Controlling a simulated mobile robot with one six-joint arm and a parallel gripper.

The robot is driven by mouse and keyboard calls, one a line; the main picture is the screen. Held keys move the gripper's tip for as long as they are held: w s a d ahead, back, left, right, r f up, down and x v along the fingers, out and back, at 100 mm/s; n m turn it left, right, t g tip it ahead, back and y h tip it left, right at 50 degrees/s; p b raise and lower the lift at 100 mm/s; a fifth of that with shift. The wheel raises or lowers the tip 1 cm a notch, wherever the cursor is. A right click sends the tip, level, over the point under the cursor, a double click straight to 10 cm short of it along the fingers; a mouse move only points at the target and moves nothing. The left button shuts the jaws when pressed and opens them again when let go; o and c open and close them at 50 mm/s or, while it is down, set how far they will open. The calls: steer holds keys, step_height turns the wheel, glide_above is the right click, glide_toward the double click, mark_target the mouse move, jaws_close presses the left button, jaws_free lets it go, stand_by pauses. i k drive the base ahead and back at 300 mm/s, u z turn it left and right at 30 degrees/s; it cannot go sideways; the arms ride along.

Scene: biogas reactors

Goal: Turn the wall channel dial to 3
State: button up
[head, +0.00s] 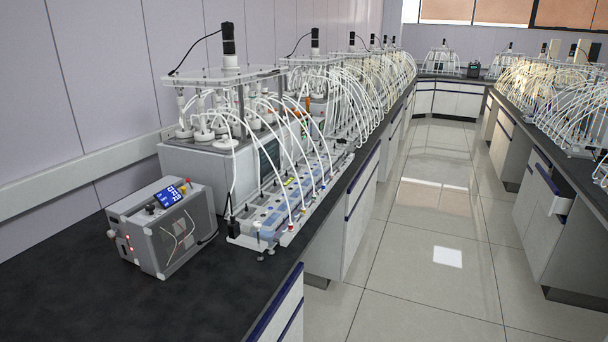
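I cannot make out a wall channel dial with numbers in the head view. A pale horizontal rail (70,178) runs along the left wall, behind the bench; no dial can be told on its visible part. A grey control box (180,239) stands on the bench at the front left. It has a lit blue display (168,196) on top and small knobs and red lights on its left side, too small to read. My gripper is not in view.
A reactor rig (232,118) with white tubes stands behind the control box, and several more follow along the left bench. The dark bench top (110,300) is clear at the front left. The tiled aisle floor (425,235) is free.

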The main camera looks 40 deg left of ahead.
mark_target(149, 208)
steer(key=i, duration=1.4)
steer(key=u, duration=2.85)
steer(key=i, duration=1)
